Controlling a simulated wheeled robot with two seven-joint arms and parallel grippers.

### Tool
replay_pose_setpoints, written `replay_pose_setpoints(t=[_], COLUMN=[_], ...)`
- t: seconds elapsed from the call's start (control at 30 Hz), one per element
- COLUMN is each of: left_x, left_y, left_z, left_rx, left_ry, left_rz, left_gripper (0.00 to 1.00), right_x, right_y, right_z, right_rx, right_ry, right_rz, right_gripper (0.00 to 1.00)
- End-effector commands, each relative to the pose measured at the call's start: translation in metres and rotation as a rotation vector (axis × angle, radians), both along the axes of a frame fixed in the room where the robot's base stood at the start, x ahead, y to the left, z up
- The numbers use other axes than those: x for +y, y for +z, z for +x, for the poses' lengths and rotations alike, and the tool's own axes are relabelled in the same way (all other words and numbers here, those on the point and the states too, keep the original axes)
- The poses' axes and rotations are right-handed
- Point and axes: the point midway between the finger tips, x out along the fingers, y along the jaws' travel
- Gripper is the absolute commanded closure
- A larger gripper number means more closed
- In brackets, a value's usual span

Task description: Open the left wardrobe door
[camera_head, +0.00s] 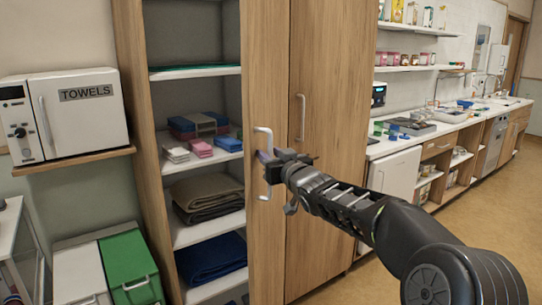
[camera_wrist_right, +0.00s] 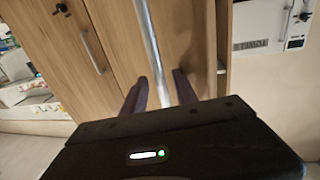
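The wardrobe's left door (camera_head: 268,230) is a wooden panel with a pale vertical bar handle (camera_head: 262,178) near its left edge. Open shelves show to the left of this panel, so the compartment is partly uncovered. My right gripper (camera_head: 267,165) is at that handle. In the right wrist view, the handle bar (camera_wrist_right: 151,45) runs between the two dark fingers of my right gripper (camera_wrist_right: 160,80), with a small gap seen on each side. The right door (camera_head: 332,150), with its own handle (camera_head: 300,117), is beside the left one. My left gripper is not in view.
The shelves hold folded blankets (camera_head: 207,196) and small packs (camera_head: 200,147). A white towel box (camera_head: 75,118) sits on a wall shelf (camera_head: 75,161) at left, above white and green bins (camera_head: 130,265). A counter (camera_head: 440,128) runs along the right; the floor (camera_head: 480,225) there is clear.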

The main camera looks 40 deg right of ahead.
Motion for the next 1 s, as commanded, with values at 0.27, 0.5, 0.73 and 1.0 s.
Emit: replay_pose_setpoints(t=[0.27, 0.5, 0.73, 1.0], left_x=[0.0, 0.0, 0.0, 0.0], left_y=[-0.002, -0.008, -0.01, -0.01], left_z=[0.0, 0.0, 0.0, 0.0], left_rx=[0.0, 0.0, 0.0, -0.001], left_ry=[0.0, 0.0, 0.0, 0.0], left_rz=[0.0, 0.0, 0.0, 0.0], left_gripper=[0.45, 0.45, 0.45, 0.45], right_x=[0.002, 0.01, 0.016, 0.017], right_y=[-0.001, 0.0, 0.0, 0.0], right_z=[-0.008, -0.043, -0.072, -0.076], right_rx=[0.001, -0.002, -0.001, 0.0], right_ry=[0.001, 0.001, 0.001, 0.001], right_rz=[-0.002, -0.003, -0.001, 0.0], right_gripper=[0.65, 0.65, 0.65, 0.65])
